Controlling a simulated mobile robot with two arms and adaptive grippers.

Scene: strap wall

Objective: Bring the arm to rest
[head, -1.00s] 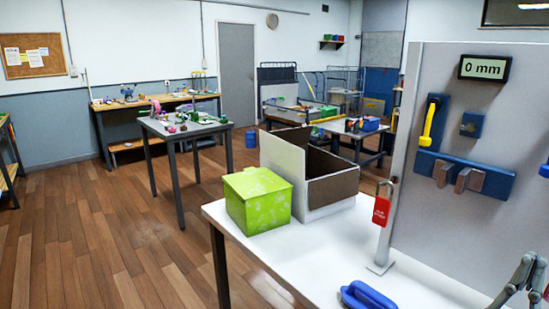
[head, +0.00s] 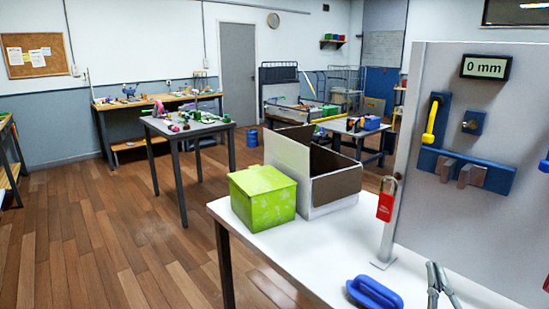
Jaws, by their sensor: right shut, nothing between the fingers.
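My right gripper (head: 436,270) shows in the head view at the lower right, partly cut off by the bottom edge. Its grey fingers are shut with nothing between them. It is in front of the upright grey panel (head: 440,215), over the white table (head: 330,250), just right of a blue handle-shaped object (head: 374,293). No contact with either can be made out. My left gripper is not in view.
The panel carries a "0 mm" display (head: 485,67), a yellow lever (head: 430,125) and a blue bracket (head: 492,181). A red padlock (head: 386,207) hangs at its left edge. A green box (head: 262,195) and an open white box (head: 330,205) stand on the table.

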